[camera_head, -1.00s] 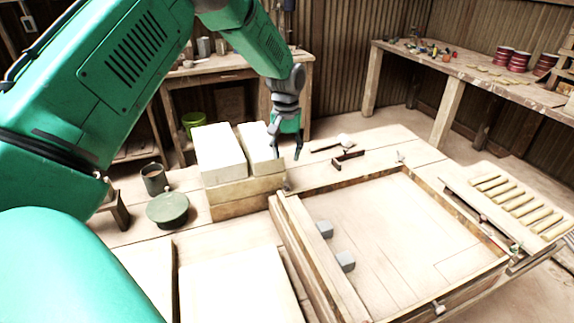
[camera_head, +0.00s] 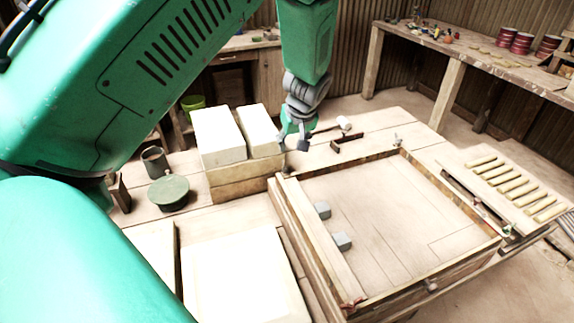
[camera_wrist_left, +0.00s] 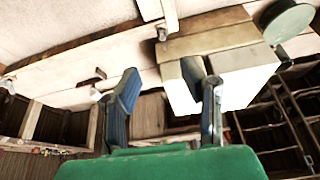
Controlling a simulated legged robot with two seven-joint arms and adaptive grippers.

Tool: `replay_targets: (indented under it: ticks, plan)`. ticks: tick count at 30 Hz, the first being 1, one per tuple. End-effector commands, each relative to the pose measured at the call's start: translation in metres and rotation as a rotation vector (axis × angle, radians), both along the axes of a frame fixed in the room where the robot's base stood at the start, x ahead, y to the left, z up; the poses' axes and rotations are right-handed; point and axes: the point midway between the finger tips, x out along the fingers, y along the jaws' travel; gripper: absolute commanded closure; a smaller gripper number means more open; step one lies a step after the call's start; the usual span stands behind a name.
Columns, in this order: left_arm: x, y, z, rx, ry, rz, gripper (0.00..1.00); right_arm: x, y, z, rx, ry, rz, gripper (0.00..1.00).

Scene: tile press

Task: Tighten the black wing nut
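My left gripper (camera_head: 294,142) hangs over the table, beside the pale blocks and above the back-left corner of the wooden frame. In the left wrist view its two fingers (camera_wrist_left: 168,76) stand apart with nothing between them. A small dark grey fitting (camera_head: 286,172) sits at that frame corner, just below the fingertips and apart from them; it also shows in the left wrist view (camera_wrist_left: 162,33). It may be the black wing nut, but it is too small to be sure. Another small fitting (camera_head: 397,141) stands at the far frame corner. My right gripper is not in view.
Tall pale blocks (camera_head: 219,137) stand left of the gripper. The wooden frame (camera_head: 455,193) holds two grey blocks (camera_head: 342,241). A mallet (camera_head: 344,122) and dark bracket (camera_head: 347,139) lie behind it. A green round lid (camera_head: 170,190) and mug (camera_head: 155,162) are at left.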

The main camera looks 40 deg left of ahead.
Motion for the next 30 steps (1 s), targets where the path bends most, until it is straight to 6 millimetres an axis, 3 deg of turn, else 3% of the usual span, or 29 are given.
replay_targets:
  ticks: [5,21,30]
  plan:
    - [0.002,0.007,-0.014,0.004,-0.009,0.015,0.64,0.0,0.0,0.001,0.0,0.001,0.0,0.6]
    - [0.022,0.039,-0.108,0.007,-0.008,0.01,0.64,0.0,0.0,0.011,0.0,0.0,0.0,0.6]
    - [0.025,0.047,-0.126,0.006,-0.01,0.012,0.64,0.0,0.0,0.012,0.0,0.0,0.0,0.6]
